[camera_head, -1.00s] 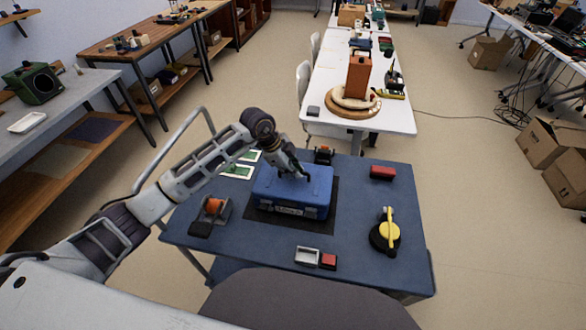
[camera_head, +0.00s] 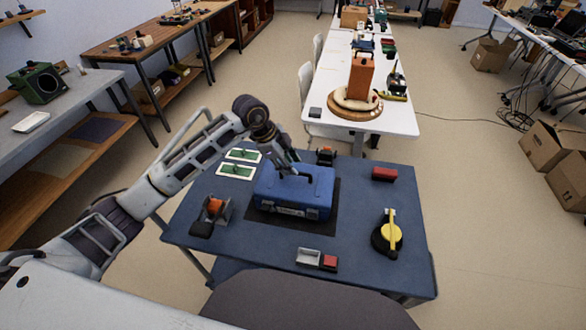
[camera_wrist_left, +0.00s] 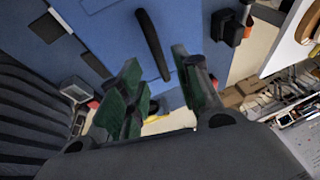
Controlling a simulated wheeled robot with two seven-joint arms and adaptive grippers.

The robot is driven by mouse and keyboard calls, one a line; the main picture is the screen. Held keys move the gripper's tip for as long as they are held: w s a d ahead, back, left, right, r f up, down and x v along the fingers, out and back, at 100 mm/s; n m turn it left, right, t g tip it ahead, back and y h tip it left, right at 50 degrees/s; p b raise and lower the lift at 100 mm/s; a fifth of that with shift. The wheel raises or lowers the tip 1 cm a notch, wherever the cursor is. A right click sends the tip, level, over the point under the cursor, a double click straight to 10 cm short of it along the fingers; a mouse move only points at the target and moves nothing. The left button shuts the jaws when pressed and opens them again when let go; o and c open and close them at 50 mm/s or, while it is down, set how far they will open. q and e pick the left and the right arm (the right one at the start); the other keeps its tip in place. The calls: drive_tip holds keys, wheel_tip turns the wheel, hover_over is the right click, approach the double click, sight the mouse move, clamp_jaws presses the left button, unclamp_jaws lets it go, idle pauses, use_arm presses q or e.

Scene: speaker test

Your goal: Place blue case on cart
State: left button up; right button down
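The blue case (camera_head: 290,200) lies flat on a black mat (camera_head: 334,209) on the blue-topped table or cart (camera_head: 350,240), with its latch side towards me. My left gripper (camera_head: 291,172) is over the middle of the case lid, at the dark handle. In the left wrist view the fingers (camera_wrist_left: 160,82) with green pads are spread apart. The dark handle (camera_wrist_left: 152,42) shows beyond and between them, against the blue lid. I cannot tell whether a finger touches it. My right gripper is in no view.
Around the case stand an orange-reel device (camera_head: 214,207), green boards (camera_head: 236,170), a red block (camera_head: 384,173), a yellow-and-black tool (camera_head: 389,236) and a small grey tray (camera_head: 308,256). A white table (camera_head: 330,85) with an orange case (camera_head: 361,75) is beyond.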

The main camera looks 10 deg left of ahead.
use_arm(q)
drive_tip(key=v, duration=0.7)
drive_tip(key=shift+r, duration=0.35)
